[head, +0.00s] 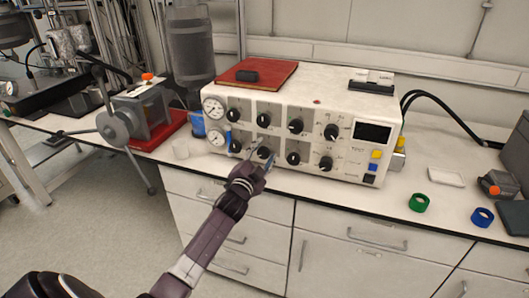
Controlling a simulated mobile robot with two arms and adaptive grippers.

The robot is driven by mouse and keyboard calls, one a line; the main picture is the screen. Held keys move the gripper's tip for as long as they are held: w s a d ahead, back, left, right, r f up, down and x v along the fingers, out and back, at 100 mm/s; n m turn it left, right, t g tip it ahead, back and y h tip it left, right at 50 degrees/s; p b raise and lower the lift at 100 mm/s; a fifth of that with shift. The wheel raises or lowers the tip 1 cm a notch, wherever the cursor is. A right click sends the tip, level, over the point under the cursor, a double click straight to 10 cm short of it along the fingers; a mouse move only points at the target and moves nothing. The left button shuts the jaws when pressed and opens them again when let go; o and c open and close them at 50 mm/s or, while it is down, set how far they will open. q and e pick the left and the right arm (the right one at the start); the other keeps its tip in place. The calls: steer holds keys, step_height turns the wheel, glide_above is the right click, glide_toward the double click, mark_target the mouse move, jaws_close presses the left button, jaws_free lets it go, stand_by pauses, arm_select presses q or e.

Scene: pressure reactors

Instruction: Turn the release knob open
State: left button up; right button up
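A white control box (330,92) stands on the bench with two rows of black knobs on its front. The upper row includes a knob at its left end (233,114) and one at its right end (331,132). The lower row includes a knob at its right end (326,163). I cannot read the labels, so I cannot tell which is the release knob. My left gripper (263,155) is at the lower row, in front of its second knob from the left, partly covering it. Whether its fingers touch that knob or are closed is unclear. My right gripper is not in view.
Two gauges, one of them the upper gauge (213,107), sit at the box's left end. A red book (258,74) lies on top. A green ring (419,203) and a blue ring (482,217) lie on the bench at right. A metal device (120,125) stands at left.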

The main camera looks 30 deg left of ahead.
arm_select(q)
steer(key=v, duration=1.2)
stand_by(0.5)
